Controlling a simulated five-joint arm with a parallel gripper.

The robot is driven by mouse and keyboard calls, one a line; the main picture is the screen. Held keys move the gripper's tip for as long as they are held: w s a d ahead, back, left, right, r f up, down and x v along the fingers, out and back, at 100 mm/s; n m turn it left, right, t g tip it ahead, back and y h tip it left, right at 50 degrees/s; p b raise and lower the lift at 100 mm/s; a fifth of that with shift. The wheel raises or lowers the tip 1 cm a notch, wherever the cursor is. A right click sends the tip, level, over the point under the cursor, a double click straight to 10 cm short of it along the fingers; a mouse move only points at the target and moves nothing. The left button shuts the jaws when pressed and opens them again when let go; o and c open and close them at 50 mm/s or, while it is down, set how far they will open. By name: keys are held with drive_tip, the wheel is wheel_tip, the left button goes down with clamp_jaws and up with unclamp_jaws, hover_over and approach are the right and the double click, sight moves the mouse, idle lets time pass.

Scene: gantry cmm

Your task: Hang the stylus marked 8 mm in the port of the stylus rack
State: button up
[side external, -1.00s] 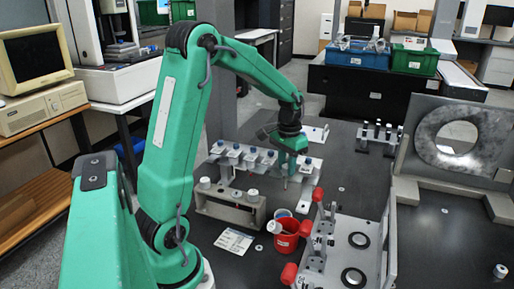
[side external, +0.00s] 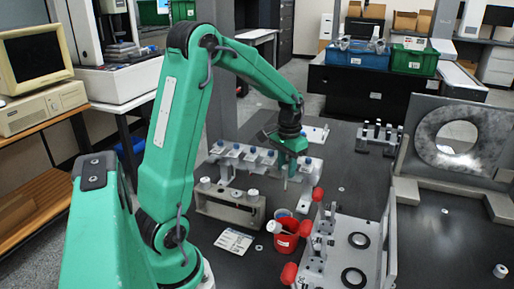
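My gripper (side external: 286,178) points down at the right part of a grey rack (side external: 298,189) with several blue-capped styluses (side external: 250,153) in a row. Its fingers are small and partly hidden by the green wrist, so I cannot tell whether they are open or hold anything. A second, lower grey rack (side external: 240,217) stands in front with a few white-capped pieces (side external: 253,193). No 8 mm marking is legible, and I cannot tell which rack has the free port.
A red bucket (side external: 286,242) with pieces in it stands in front of the racks, beside a printed card (side external: 234,241). A fixture with red knobs (side external: 318,194) is to the right. A large plate with a round hole (side external: 425,140) stands far right.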

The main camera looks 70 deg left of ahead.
drive_tip(key=o, duration=0.4)
drive_tip(key=shift+r, duration=0.1)
drive_tip(key=shift+r, duration=3.85)
drive_tip(key=shift+s+d+r, duration=0.1)
drive_tip(key=shift+d+r, duration=0.1)
drive_tip(key=shift+d, duration=0.2)
drive_tip(key=s+d+r+m+t, duration=0.1)
drive_tip(key=s+d+t, duration=0.1)
drive_tip(key=s+d, duration=0.3)
drive_tip(key=s+d+r+m+t, duration=0.1)
drive_tip(key=s+d, duration=0.3)
drive_tip(key=d, duration=0.2)
drive_tip(key=s+d+r+m+t, duration=0.1)
drive_tip(key=s+d+t, duration=0.1)
drive_tip(key=s+d, duration=0.3)
drive_tip(key=shift+s+d+r+t, duration=0.3)
drive_tip(key=shift+d+r, duration=0.05)
drive_tip(key=shift+d, duration=0.2)
